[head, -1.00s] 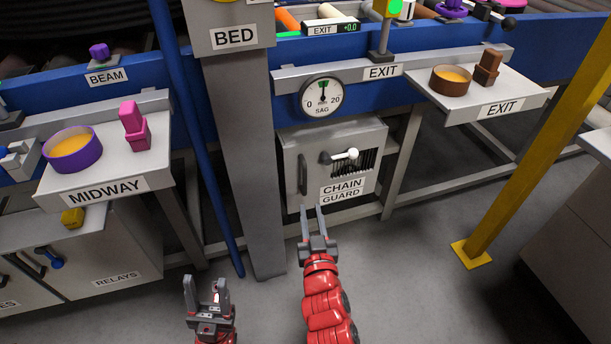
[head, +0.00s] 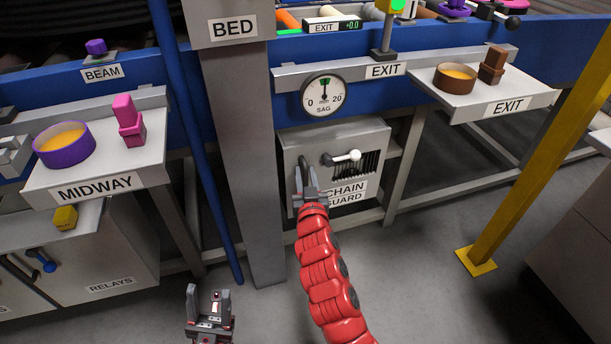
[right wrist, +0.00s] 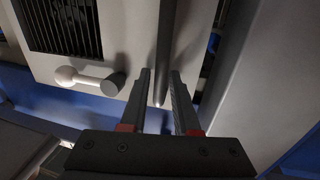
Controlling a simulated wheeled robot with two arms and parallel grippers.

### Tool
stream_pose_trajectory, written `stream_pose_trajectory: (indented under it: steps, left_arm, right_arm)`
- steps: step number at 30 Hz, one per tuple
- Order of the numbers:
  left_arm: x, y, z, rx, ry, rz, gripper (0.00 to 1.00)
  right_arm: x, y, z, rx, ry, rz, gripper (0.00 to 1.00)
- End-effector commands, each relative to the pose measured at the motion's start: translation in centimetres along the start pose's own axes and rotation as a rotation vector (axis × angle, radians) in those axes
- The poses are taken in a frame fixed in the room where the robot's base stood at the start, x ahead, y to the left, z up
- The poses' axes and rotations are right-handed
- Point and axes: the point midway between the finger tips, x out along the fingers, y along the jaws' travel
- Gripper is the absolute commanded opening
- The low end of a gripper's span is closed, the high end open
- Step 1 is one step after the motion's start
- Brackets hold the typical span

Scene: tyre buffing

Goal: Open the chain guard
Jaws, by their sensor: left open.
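The chain guard (head: 365,140) is a grey box door under the sag gauge, with a label, dark vent slots and a vertical bar handle (head: 303,158) on its left. It looks closed. A white-knobbed lever (head: 346,157) sits on its face, also in the right wrist view (right wrist: 90,79). My right gripper (head: 305,178) is at the bar handle. In the right wrist view its fingers (right wrist: 160,75) stand either side of the bar (right wrist: 164,50), with small gaps, so they look open around it. My left gripper (head: 209,292) is open and empty, low over the floor.
A grey column (head: 240,150) and blue pole (head: 202,150) stand left of the guard. The exit shelf (head: 470,105) juts out at upper right, the midway shelf (head: 100,175) at left. A yellow post (head: 520,170) stands right. Floor before the guard is clear.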

Motion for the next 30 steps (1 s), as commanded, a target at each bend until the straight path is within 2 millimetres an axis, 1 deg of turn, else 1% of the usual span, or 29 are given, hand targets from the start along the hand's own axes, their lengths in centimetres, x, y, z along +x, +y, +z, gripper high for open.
stream_pose_trajectory:
  steps: [3,8,30]
  left_arm:
    - [0.01,0.00,0.00,0.000,0.000,0.000,0.50]
    - [0.01,-0.01,0.01,0.000,0.000,0.000,0.50]
    - [0.00,-0.01,0.01,0.000,0.000,0.000,0.50]
  right_arm:
    - [-0.03,-0.01,0.03,0.000,-0.001,0.000,0.30]
    - [-0.04,-0.02,0.05,0.000,-0.001,0.000,0.01]
    - [-0.06,-0.07,0.12,0.000,-0.002,-0.001,0.00]
